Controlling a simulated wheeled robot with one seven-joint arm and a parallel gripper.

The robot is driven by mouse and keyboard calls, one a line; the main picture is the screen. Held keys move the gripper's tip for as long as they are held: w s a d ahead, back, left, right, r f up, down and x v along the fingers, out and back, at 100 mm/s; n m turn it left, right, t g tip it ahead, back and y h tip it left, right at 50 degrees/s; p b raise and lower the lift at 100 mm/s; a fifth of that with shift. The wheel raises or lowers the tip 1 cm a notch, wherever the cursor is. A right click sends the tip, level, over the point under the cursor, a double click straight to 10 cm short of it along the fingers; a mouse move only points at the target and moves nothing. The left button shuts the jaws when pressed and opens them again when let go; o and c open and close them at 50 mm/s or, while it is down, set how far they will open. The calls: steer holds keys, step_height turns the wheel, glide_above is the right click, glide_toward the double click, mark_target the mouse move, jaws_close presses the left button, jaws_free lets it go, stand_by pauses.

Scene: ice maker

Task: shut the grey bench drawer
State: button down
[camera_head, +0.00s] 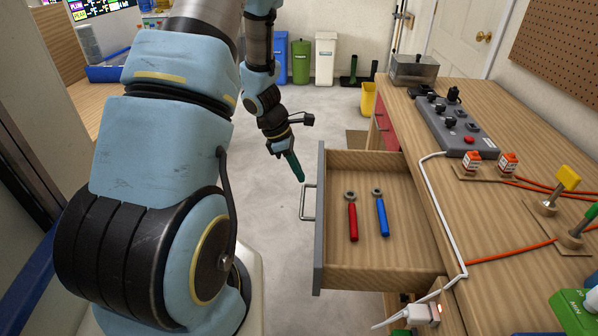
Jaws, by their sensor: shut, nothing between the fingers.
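The grey bench drawer (319,240) stands pulled out from the left side of the wooden bench. Its grey front faces left and has a metal bar handle (306,202). Inside lie a red-handled tool (352,220) and a blue-handled tool (382,216). My gripper (300,178) is shut and empty, with its green fingertips pointing down just left of the drawer front's far end, near the top of the handle. I cannot tell whether the fingertips touch the handle.
The bench top (500,215) carries a grey control box (455,125), cables and levers. A white cable (440,215) hangs over the bench edge beside the drawer. Red drawer fronts (386,125) are farther back. Bins and a yellow bucket (368,100) stand behind. Floor left of the drawer is clear.

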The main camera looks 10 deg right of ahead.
steer(key=x, duration=0.7)
steer(key=shift+f+p, duration=0.15)
steer(key=shift+p, duration=0.15)
